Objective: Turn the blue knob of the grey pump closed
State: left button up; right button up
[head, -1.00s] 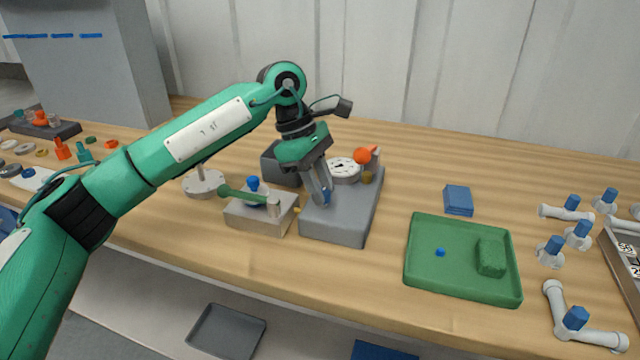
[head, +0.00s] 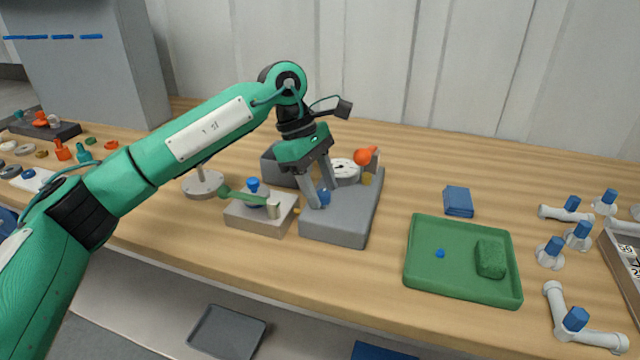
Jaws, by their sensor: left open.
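The grey pump (head: 338,226) stands on the wooden bench, with a white dial (head: 345,170) and an orange knob (head: 365,156) toward its back. Its blue knob (head: 323,197) shows on the pump's top at the left side. My left gripper (head: 318,203) points down over the pump, its two fingers apart, one on each side of the blue knob. I cannot tell whether the fingers touch it. My right gripper is not in view.
Left of the pump is a beige block (head: 258,222) with a green lever and another blue knob (head: 253,185). A green tray (head: 455,284) with a green sponge lies to the right. White pipe fittings (head: 550,252) with blue caps stand at far right.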

pick_arm(q)
jog(key=shift+w+a+r, duration=0.1)
jog(key=shift+a+r, duration=0.05)
jog(key=shift+r, duration=0.35)
jog(key=v, duration=1.2)
jog(key=shift+a+r+p, duration=0.2)
jog(key=shift+r+p, duration=0.1)
jog(key=shift+p, duration=0.1)
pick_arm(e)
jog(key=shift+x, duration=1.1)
pick_arm(q)
jog(key=shift+w, duration=0.1)
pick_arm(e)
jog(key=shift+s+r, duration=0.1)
